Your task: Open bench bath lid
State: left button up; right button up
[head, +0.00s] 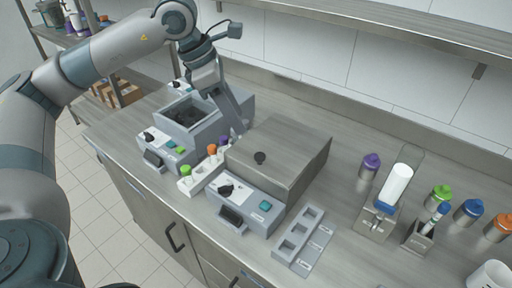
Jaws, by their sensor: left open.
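The bench bath (241,201) is a grey box with a front panel bearing a black knob, a teal button and a small display. My right gripper is not in view.
An open-topped device (158,140) with a dark well stands left. A white rack (187,186) with colour-capped tubes sits between the devices. A grey slotted block (302,241) lies right of the bath. A dispenser (376,217) and several capped bottles stand further right.

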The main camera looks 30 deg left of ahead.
pick_arm(q)
jog(key=p, duration=0.1)
send_near(259, 155)
jog(key=p+x, duration=0.2)
jog(key=x, duration=0.5)
jog(key=shift+w+d+f, duration=0.1)
jog(key=shift+d+f, duration=0.05)
jog(key=shift+f, duration=0.25)
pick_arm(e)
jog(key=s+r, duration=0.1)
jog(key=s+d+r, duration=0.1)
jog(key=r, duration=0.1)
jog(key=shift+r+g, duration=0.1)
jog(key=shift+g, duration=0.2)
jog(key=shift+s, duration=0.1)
pick_arm(q)
grip_shut()
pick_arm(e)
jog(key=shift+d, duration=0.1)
